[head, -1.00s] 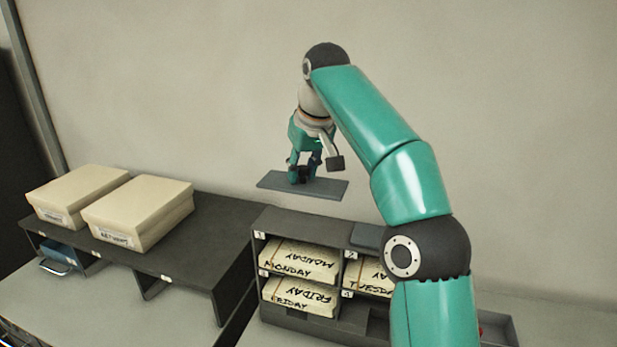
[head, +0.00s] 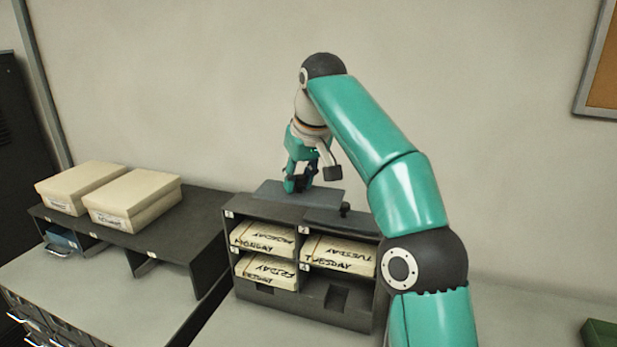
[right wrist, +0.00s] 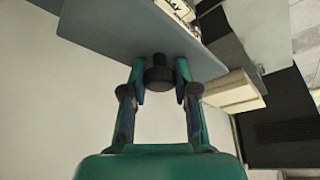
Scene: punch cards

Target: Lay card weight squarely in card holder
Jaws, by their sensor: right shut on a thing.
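My right gripper (head: 299,182) is shut on the dark knob of a flat grey card weight (head: 268,190). In the right wrist view the fingers are on both sides of the knob (right wrist: 158,72), with the plate (right wrist: 120,28) beyond it. In the head view the plate looks nearly level, over the back left of the dark card holder (head: 300,299). I cannot tell whether it touches the holder. The holder has numbered compartments with card stacks marked Monday (head: 263,239), Tuesday (head: 338,256) and Friday (head: 265,271). My left gripper is not in view.
A second dark plate with a knob (head: 345,209) lies on the holder's top right. Two cream boxes (head: 82,188) (head: 131,199) stand on a dark shelf unit (head: 190,228) at the left. A green tray (head: 600,333) is at the lower right. My right arm crosses before the holder's right side.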

